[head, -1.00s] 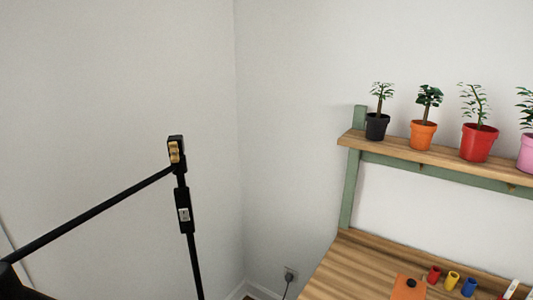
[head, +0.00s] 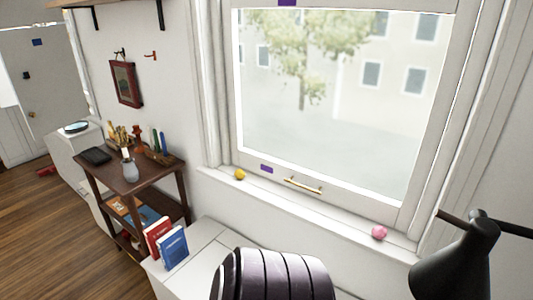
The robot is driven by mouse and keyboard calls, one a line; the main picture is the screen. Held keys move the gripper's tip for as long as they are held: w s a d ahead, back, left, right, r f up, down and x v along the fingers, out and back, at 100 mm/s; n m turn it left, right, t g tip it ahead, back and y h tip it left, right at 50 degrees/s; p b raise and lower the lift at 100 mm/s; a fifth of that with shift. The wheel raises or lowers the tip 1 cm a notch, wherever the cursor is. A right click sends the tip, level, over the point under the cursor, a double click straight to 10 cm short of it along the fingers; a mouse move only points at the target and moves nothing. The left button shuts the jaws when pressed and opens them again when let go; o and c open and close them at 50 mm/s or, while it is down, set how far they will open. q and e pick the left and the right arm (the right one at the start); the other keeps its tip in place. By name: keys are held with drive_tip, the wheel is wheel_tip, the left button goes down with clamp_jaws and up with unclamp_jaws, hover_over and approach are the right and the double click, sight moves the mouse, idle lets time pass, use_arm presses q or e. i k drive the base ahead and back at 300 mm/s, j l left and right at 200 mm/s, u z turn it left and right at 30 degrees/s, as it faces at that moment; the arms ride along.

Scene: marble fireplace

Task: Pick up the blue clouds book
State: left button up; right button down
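A blue book (head: 173,248) with pale markings on its cover stands upright on the white surface below the window. The markings are too small to tell whether they are clouds. A red book (head: 155,233) stands close behind it to the left and is partly hidden by it. Neither of my grippers is in the head view.
A dark wooden shelf unit (head: 180,182) with a vase (head: 130,171) stands left of the books. A dark ribbed object (head: 270,277) fills the bottom middle. A black lamp-like cone (head: 455,268) is at right. Yellow (head: 240,174) and pink (head: 379,233) balls lie on the sill.

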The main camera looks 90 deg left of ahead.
sight(172, 247)
drive_tip(key=u, duration=3.65)
